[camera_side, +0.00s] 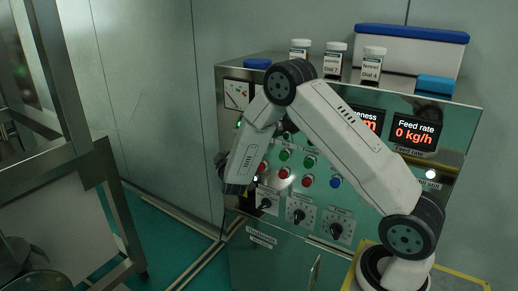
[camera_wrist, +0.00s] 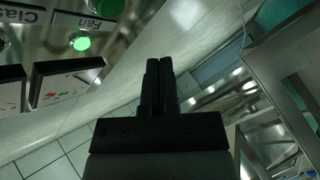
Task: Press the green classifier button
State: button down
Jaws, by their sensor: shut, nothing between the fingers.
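The control panel shows green buttons (camera_side: 284,155) and (camera_side: 309,162) in the side view; their labels are too small to read, so I cannot tell which is the classifier's. In the wrist view, a label reading "Clas" (camera_wrist: 18,14) is cut off at the upper left. Near it is a lit green round light (camera_wrist: 81,41) by the label "Fan" (camera_wrist: 97,23). My gripper (camera_wrist: 158,68) is shut and empty, pointing past the panel with floor and wall behind it. In the side view it hangs at the cabinet's left edge, partly hidden by my arm, apart from the green buttons.
Red buttons (camera_side: 284,173), a blue button (camera_side: 335,183) and black dials (camera_side: 299,216) sit on the steel cabinet front. A feed rate display (camera_side: 416,132) reads 0 kg/h. Jars (camera_side: 373,65) and a blue-lidded box (camera_side: 411,50) stand on top. A metal frame (camera_side: 112,200) stands left.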

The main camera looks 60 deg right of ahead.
dwell(0.4)
jog(key=s+a+m, duration=0.2)
jog(key=s+m, duration=0.2)
jog(key=m, duration=1.4)
jog(key=s+a+m, duration=0.2)
jog(key=s+m, duration=0.2)
jog(key=m, duration=1.4)
jog(key=shift+s, duration=0.2)
jog(key=shift+d, duration=0.15)
jog(key=d, duration=0.8)
jog(key=shift+d, duration=0.35)
